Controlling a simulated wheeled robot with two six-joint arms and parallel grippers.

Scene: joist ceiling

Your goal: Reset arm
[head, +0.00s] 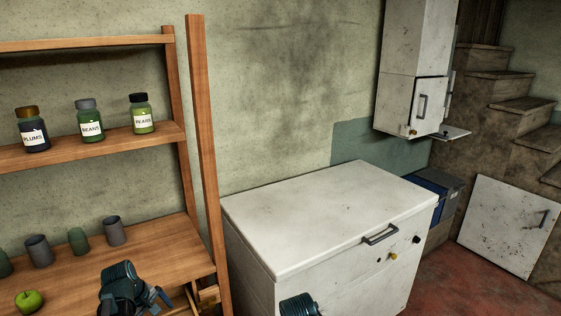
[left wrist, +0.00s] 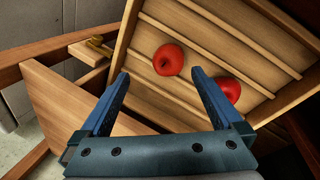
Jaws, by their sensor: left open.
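My left gripper (head: 158,301) is low in the head view, in front of the wooden shelf unit's lower board. In the left wrist view its blue fingers (left wrist: 160,76) are spread apart with nothing between them. Beyond the fingertips is a slatted wooden tray or drawer (left wrist: 225,42) holding two red round fruits. One red fruit (left wrist: 168,60) lies just past the gap between the fingertips. The other red fruit (left wrist: 229,90) is partly hidden behind the right-hand finger. Only a dark ribbed part of my right arm shows at the head view's bottom edge; its gripper is out of view.
A wooden shelf unit (head: 203,150) stands left, with a plum jar (head: 33,130), beans jar (head: 89,121), pears jar (head: 141,114), several cups and a green apple (head: 29,301). A white chest freezer (head: 320,215) stands right of it. Red floor (head: 470,285) is open at right.

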